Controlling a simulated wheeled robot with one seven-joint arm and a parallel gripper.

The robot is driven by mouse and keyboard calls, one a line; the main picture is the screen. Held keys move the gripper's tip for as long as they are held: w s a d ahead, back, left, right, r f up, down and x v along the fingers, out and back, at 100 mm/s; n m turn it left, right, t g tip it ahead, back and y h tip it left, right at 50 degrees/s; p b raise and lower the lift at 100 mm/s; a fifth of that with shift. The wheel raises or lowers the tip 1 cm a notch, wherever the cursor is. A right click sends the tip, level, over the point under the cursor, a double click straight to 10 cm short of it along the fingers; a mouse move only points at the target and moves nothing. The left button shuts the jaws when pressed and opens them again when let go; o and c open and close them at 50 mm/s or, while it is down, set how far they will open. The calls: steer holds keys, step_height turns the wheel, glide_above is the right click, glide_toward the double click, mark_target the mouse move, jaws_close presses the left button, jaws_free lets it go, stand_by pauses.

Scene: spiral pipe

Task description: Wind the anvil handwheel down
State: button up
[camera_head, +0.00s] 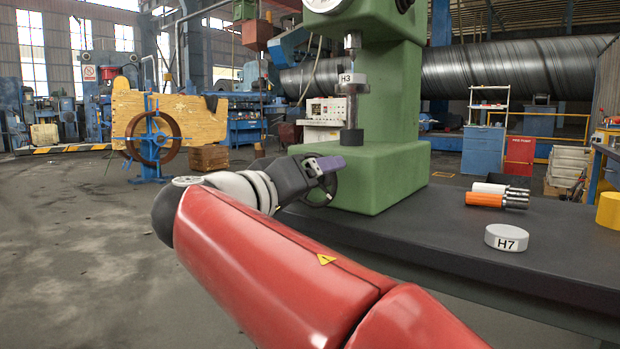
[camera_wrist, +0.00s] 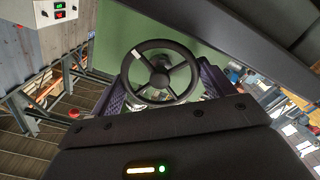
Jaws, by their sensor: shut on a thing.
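The anvil handwheel (camera_wrist: 160,80) is a dark ring with spokes and a hub, in the middle of the wrist view against the green machine body. In the head view its dark rim (camera_head: 317,205) shows low on the green tester (camera_head: 385,180), partly behind my gripper (camera_head: 326,167). My gripper's two purple-grey fingers stand on either side of the wheel in the wrist view (camera_wrist: 163,88), shut on it. Above, a grey block marked H3 (camera_head: 352,79) sits on the anvil's column (camera_head: 351,112), just under the indenter (camera_head: 352,42). I cannot tell whether block and indenter touch.
The dark bench (camera_head: 440,225) carries a grey block marked H7 (camera_head: 506,237), orange and white handled tools (camera_head: 487,199) and a yellow cylinder (camera_head: 608,210) to the right. The floor left of the bench is open, with a spoked wheel stand (camera_head: 152,138) farther back.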

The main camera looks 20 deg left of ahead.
steer(key=shift+n, duration=0.7)
steer(key=o, duration=0.9)
